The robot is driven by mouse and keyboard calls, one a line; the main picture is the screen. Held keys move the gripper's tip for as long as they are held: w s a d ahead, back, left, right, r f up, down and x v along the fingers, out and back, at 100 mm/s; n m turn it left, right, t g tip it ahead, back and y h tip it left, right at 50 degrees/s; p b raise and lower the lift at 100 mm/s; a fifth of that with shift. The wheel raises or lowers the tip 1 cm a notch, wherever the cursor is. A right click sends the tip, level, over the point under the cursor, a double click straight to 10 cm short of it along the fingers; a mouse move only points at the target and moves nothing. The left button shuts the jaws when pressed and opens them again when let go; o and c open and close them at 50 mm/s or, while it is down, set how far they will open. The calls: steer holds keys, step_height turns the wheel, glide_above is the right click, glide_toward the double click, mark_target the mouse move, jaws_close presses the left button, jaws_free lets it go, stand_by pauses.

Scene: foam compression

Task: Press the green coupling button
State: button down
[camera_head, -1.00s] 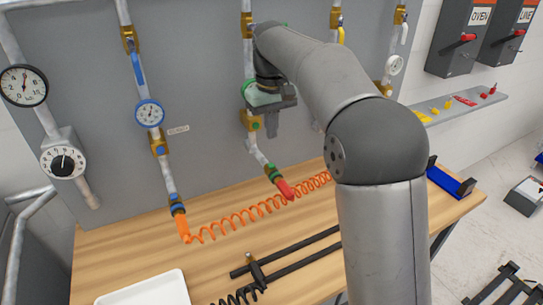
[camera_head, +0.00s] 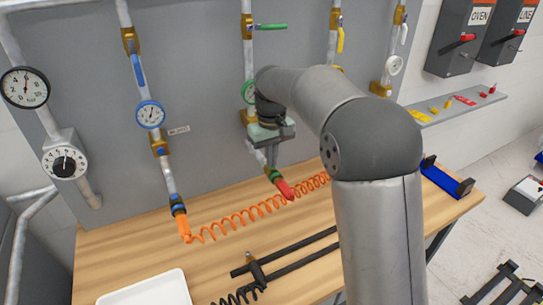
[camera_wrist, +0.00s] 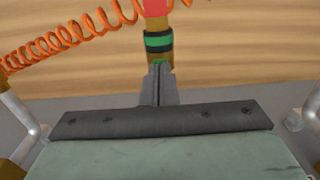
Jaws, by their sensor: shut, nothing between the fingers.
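The green-banded coupling (camera_head: 273,176) sits at the lower end of the middle pipe, just above the red hose fitting (camera_head: 285,190). In the wrist view the green bands of the coupling (camera_wrist: 158,43) lie straight beyond the fingertips, with the red fitting (camera_wrist: 156,7) past them. My gripper (camera_head: 272,162) is shut and empty, pointing down just above the coupling. In the wrist view my gripper's fingertips (camera_wrist: 160,68) overlap the near edge of the coupling in the picture; I cannot tell whether they touch. No separate button can be made out.
Pipes with a blue gauge (camera_head: 150,114) and a green lever (camera_head: 270,27) line the grey panel. A white tray (camera_head: 145,290) is at front left.

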steer(key=shift+s+d+f, duration=0.1)
steer(key=shift+s+f, duration=0.1)
steer(key=shift+f, duration=0.75)
step_height(320, 180, up, 16)
steer(key=p, duration=0.2)
steer(key=shift+w+f, duration=0.15)
steer(key=shift+f, duration=0.05)
steer(key=s+d+f+m, duration=0.2)
steer(key=s+d+f, duration=0.3)
steer(key=s, duration=0.5)
steer(key=s+d+f+m, duration=0.2)
steer(key=s+d+f, duration=0.4)
steer(key=s, duration=0.5)
steer(key=s+d+f+m+t, duration=0.1)
steer(key=s+d+f, duration=0.4)
steer(key=s, duration=0.6)
steer(key=shift+d+f+m, duration=0.15)
steer(key=shift+d+m, duration=0.1)
steer(key=shift+m, duration=0.15)
